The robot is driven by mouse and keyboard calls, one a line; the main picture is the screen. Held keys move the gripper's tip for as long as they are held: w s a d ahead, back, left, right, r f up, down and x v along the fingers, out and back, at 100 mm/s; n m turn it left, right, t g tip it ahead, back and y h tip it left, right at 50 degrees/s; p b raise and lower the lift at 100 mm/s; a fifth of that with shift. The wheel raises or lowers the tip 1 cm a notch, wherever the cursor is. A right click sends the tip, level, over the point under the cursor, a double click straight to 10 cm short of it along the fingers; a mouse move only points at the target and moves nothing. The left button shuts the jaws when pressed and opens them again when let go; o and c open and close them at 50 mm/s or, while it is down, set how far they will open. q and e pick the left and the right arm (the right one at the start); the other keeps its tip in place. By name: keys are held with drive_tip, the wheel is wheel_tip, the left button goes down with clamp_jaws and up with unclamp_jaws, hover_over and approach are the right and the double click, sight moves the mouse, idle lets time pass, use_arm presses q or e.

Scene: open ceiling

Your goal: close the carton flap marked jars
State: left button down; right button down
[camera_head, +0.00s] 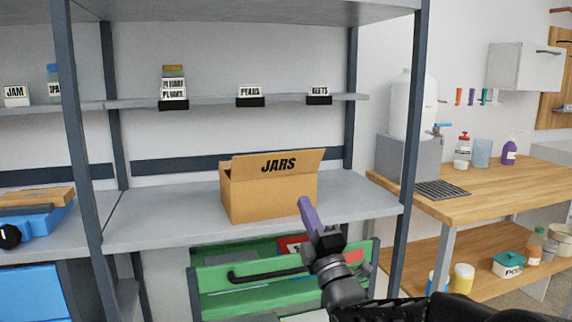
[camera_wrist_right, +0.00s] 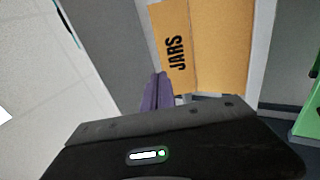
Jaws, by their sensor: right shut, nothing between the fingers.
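A brown cardboard carton (camera_head: 268,200) stands on the grey middle shelf. Its flap (camera_head: 302,159), marked JARS, stands up and leans back, so the carton is open at the top. The marked flap also shows in the right wrist view (camera_wrist_right: 176,52), turned sideways. My right gripper (camera_head: 306,203) has purple fingers, is shut and empty, and is in front of the carton's lower right side in the head view. In the right wrist view its fingers (camera_wrist_right: 157,92) point toward the carton, just beside the JARS lettering; contact cannot be told. My left gripper is not in view.
The grey shelf (camera_head: 360,200) is bare to the right of the carton. Dark uprights (camera_head: 412,110) frame it. An upper shelf (camera_head: 210,102) holds a jar and small labels. A green crate (camera_head: 225,280) is below. A wooden counter (camera_head: 470,190) stands right.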

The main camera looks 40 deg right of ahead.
sight(282, 153)
drive_tip(key=p+x, duration=0.1)
drive_tip(key=x, duration=1.3)
drive_tip(key=shift+r, duration=0.1)
